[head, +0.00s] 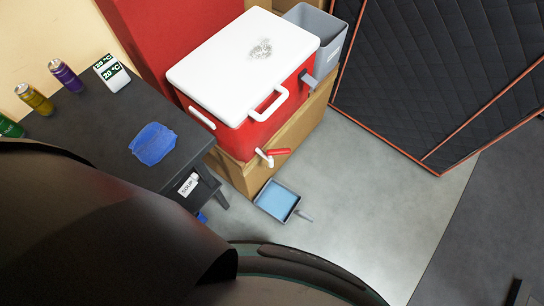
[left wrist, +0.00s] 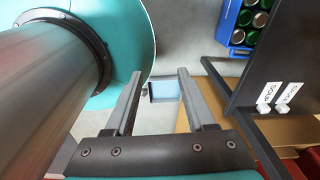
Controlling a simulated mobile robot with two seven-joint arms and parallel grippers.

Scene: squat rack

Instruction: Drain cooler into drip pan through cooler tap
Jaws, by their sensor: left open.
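The red cooler (head: 228,133) with a white lid (head: 245,55) and white handles stands on a wooden-looking box. Its white tap (head: 265,158) with a red lever (head: 278,152) sticks out low at the front. The drip pan (head: 297,208), grey with a light blue inside, lies on the floor below the tap; I cannot tell whether the blue is liquid. In the left wrist view, my left gripper (left wrist: 160,82) is open and empty, with a pan-like blue tray (left wrist: 164,89) seen beyond its fingertips. My right gripper is in neither view.
A dark table (head: 95,125) at left holds cans, a 20 °C display (head: 111,72) and a blue cloth (head: 153,144). A grey bin (head: 325,35) stands behind the cooler. Dark quilted panels (head: 440,70) stand at right. The grey floor (head: 370,200) between is clear.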

